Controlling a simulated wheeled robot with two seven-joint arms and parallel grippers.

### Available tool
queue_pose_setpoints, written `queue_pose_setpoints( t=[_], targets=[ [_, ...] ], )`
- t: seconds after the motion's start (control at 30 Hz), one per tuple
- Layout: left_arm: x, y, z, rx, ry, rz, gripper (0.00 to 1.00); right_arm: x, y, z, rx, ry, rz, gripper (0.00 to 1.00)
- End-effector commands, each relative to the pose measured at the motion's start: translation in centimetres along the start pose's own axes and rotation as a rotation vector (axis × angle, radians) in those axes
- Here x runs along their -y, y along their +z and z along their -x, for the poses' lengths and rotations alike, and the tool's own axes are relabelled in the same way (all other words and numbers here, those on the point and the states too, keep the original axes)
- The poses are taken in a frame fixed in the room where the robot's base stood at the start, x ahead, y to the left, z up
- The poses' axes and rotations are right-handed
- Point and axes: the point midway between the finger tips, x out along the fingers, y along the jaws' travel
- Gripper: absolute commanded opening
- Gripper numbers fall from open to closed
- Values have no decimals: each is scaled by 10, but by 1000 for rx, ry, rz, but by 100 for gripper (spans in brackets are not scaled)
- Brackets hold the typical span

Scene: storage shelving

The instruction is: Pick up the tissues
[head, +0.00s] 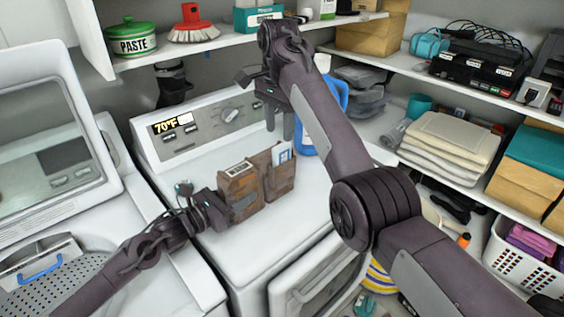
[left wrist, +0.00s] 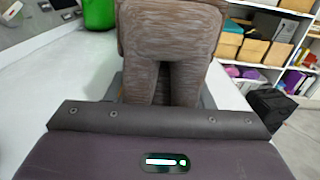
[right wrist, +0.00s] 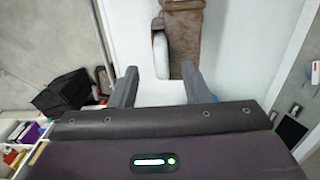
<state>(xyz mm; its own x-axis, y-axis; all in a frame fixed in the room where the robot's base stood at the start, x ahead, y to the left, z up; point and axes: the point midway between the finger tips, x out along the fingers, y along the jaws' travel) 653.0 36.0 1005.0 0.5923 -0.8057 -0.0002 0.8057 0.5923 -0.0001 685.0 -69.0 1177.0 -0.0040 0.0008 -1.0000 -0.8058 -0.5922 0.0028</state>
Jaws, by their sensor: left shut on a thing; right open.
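A brown, wood-grained holder (head: 240,190) with a label and a pale card in its pockets stands on the white machine top. It fills the upper middle of the left wrist view (left wrist: 170,35). My left gripper (head: 226,207) is shut on its near left side; the fingertips are mostly hidden behind it. My right gripper (head: 279,122) is open and empty, fingers down above the back of the machine. The holder shows beyond its fingers in the right wrist view (right wrist: 190,25). A teal box with a white label (head: 258,16), possibly the tissues, sits on the upper shelf.
A blue bottle (head: 338,95) stands behind my right arm. A green paste tin (head: 133,38) and a red brush (head: 193,25) are on the upper shelf. Folded towels (head: 450,140) lie on the right shelf. An open-lidded washer (head: 60,285) is at left.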

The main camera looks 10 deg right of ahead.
Motion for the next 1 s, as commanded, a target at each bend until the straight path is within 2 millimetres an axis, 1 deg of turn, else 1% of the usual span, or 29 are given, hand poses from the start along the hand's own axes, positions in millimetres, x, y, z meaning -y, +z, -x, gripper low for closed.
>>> queue_pose_setpoints(
  t=[0.03,0.1,0.27,0.37,0.5,0.63,0.7,0.87,0.97,1.0],
  targets=[
    [0,0,0,0,1,0,10,0,0,-8,0,0,-1,43],
    [0,0,0,0,1,0,10,0,-1,-15,-1,-1,0,43],
    [0,0,0,0,1,0,10,0,-2,-22,-2,-2,0,43],
    [0,0,0,0,1,0,10,0,-4,-30,-2,-1,-1,43],
    [0,0,0,0,1,0,10,0,-10,-51,-1,0,-1,43],
    [0,0,0,0,1,0,10,1,-10,-68,-2,-1,-1,43],
    [0,0,0,0,0,0,10,1,-10,-72,-2,-2,-1,43],
    [0,0,0,1,-1,0,10,1,-10,-74,-1,0,-1,43],
    [0,1,0,2,-1,-1,10,0,-10,-75,0,2,-1,32],
    [0,1,0,2,-1,-1,10,0,-10,-76,0,4,-1,26]
  ],
)
